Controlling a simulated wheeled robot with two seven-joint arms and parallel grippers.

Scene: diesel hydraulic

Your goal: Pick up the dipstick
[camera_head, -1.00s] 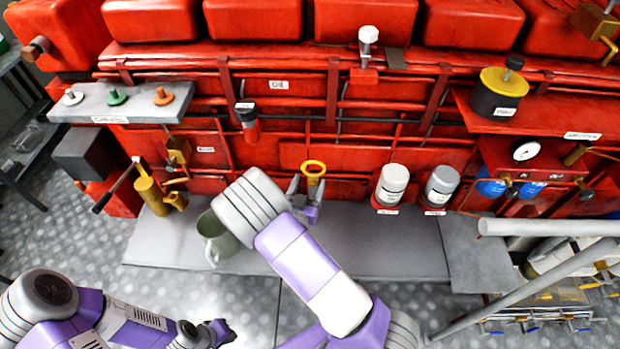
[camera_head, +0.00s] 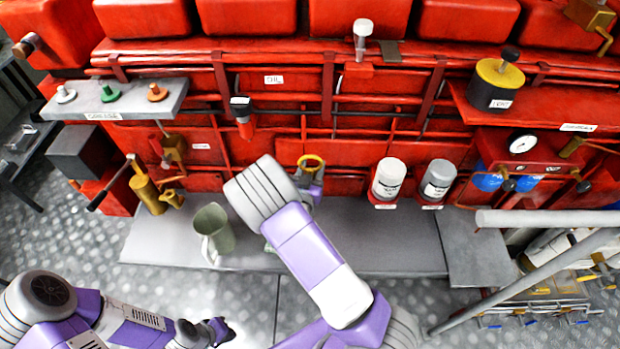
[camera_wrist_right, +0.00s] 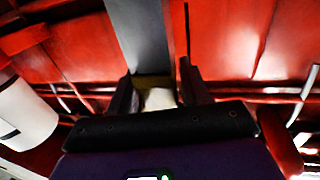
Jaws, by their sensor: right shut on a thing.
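The dipstick appears as a yellow ring handle (camera_head: 311,162) at the front of the red engine, near the middle of the head view. Its shaft cannot be made out. My right gripper (camera_head: 311,176) is at the ring, its fingers closed about it. In the right wrist view my right gripper (camera_wrist_right: 160,97) is shut on a pale, blurred piece between its fingers. My left gripper (camera_head: 219,331) is low at the left, above the floor and far from the dipstick. Its fingers are too small and dark to tell whether they are open.
A grey-green jug (camera_head: 213,232) stands on the grey ledge (camera_head: 385,240) left of my right forearm. Two capped canisters (camera_head: 389,180) (camera_head: 438,181) are right of the ring. A yellow hand pump (camera_head: 147,189) is at the left. Grey rails (camera_head: 545,221) cross the right side.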

